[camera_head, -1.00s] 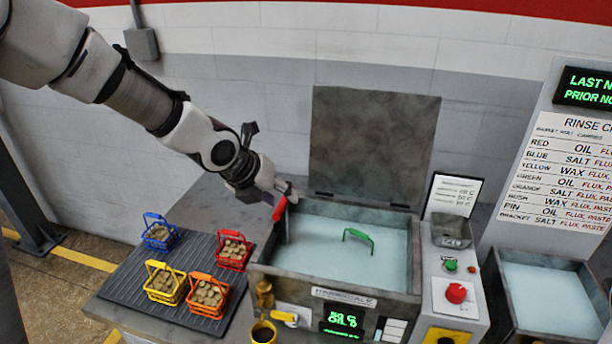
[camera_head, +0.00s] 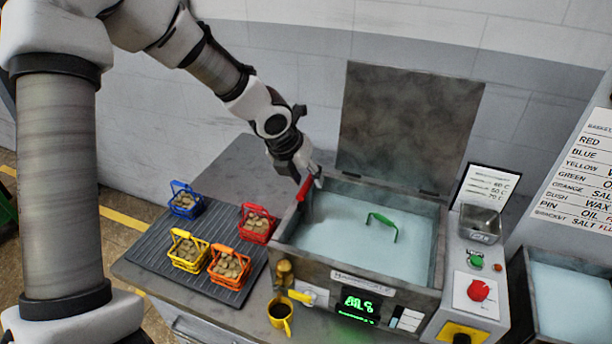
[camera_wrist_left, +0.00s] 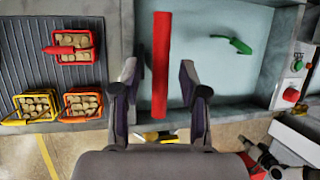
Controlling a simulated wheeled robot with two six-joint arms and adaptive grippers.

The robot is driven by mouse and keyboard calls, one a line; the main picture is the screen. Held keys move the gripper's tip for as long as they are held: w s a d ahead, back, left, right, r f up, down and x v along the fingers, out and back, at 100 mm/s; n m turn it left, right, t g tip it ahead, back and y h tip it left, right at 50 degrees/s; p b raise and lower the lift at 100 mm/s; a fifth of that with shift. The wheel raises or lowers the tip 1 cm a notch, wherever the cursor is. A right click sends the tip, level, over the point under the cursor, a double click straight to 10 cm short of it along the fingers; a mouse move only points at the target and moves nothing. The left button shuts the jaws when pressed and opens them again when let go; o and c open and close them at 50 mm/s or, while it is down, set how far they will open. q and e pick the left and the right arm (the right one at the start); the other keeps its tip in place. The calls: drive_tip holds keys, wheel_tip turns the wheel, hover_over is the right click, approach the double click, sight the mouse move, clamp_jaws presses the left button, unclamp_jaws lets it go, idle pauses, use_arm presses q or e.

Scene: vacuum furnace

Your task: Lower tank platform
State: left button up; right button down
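The tank (camera_head: 290,255) is a grey open box of pale, cloudy liquid (camera_head: 340,240) with its lid (camera_head: 408,125) raised behind it. No platform can be made out under the liquid. A green handle (camera_head: 382,222) sticks up out of the liquid. A red lever handle (camera_head: 304,187) stands at the tank's left side and shows as an upright bar in the left wrist view (camera_wrist_left: 161,65). My left gripper (camera_wrist_left: 158,85) is open, with the red handle between its fingers in that view and a gap on each side.
Blue (camera_head: 186,203), red (camera_head: 256,226), yellow (camera_head: 186,256) and orange (camera_head: 228,270) baskets of round pieces stand on a ribbed mat (camera_head: 150,247) left of the tank. A yellow mug (camera_head: 288,322) stands in front. A control panel with a red button (camera_head: 479,290) is at right.

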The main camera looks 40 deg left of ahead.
sight(305, 189)
use_arm(q)
drive_tip(key=shift+s+r, duration=0.1)
drive_tip(key=shift+s, duration=0.15)
clamp_jaws()
wheel_tip(305, 189, down, 4)
drive_tip(key=shift+r+b, duration=0.2)
drive_tip(key=shift+b, duration=1.05)
drive_tip(key=shift+d+r, duration=0.1)
drive_tip(key=shift+c, duration=0.3)
unclamp_jaws()
drive_tip(key=shift+o, duration=0.6)
drive_tip(key=shift+w, duration=0.3)
drive_tip(key=v, duration=0.7)
drive_tip(key=shift+s, duration=0.2)
drive_tip(key=shift+w, duration=0.1)
